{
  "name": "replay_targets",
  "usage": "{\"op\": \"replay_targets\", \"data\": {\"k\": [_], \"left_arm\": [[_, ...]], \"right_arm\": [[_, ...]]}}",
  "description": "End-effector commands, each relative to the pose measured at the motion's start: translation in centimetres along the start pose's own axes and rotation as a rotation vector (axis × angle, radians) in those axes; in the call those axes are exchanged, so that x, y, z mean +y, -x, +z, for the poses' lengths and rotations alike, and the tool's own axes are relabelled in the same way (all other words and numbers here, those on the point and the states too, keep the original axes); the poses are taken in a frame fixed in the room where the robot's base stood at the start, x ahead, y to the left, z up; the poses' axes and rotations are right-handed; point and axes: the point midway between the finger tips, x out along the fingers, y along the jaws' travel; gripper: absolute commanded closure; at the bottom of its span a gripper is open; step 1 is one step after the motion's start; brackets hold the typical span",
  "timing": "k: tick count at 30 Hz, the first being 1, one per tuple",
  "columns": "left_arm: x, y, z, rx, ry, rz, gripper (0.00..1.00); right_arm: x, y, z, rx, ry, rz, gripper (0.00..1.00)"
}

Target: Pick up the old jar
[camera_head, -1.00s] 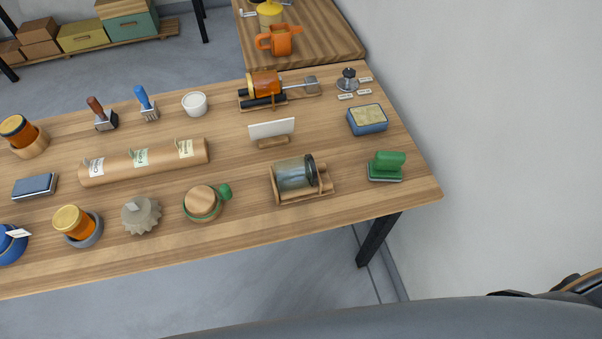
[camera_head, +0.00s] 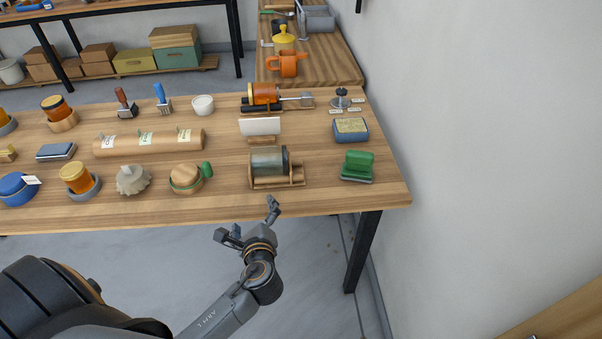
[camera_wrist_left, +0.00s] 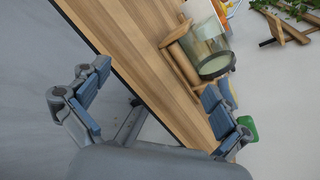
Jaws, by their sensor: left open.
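The jar that looks old is a cloudy grey-green glass jar (camera_head: 268,161) with a dark end. It lies on its side in a wooden cradle (camera_head: 290,182) near the table's front edge. In the left wrist view the jar (camera_wrist_left: 207,45) shows beyond the table edge, at the upper right. My left gripper (camera_head: 247,221) is open and empty just off the front edge, below the jar and apart from it. In the left wrist view its fingers (camera_wrist_left: 155,82) are spread wide, with the table edge between them. My right gripper is not in view.
A round wooden-lidded pot (camera_head: 186,178) is to the left. Amber jars (camera_head: 75,177) stand further left. A wall closes the right side.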

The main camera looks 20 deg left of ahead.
Motion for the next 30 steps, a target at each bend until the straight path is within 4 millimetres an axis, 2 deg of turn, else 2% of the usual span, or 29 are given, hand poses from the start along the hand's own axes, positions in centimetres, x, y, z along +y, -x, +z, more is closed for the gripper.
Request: {"op": "replay_targets", "data": {"k": [3, 6, 9, 14, 21, 24, 30], "left_arm": [[-3.0, -0.7, 1.8, -0.119, -0.27, -0.101, 0.0], [-5.0, -1.0, 2.4, -0.201, -0.466, -0.16, 0.0], [-6.2, -1.1, 2.7, -0.254, -0.589, -0.192, 0.0], [-7.2, -2.6, 3.2, -0.276, -0.636, -0.203, 0.0], [-8.3, -7.1, 4.1, -0.274, -0.631, -0.2, 0.0], [-8.7, -8.4, 4.2, -0.272, -0.629, -0.201, 0.0], [-9.0, -9.6, 4.5, -0.271, -0.629, -0.2, 0.0]], "right_arm": [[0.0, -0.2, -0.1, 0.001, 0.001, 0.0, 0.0], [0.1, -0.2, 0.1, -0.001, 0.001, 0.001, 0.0], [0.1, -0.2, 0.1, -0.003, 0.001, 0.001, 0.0], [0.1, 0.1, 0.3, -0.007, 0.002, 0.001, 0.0], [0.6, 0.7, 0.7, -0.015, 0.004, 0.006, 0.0], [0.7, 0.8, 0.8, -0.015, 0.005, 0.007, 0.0], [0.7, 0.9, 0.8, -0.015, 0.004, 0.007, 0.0]]}}
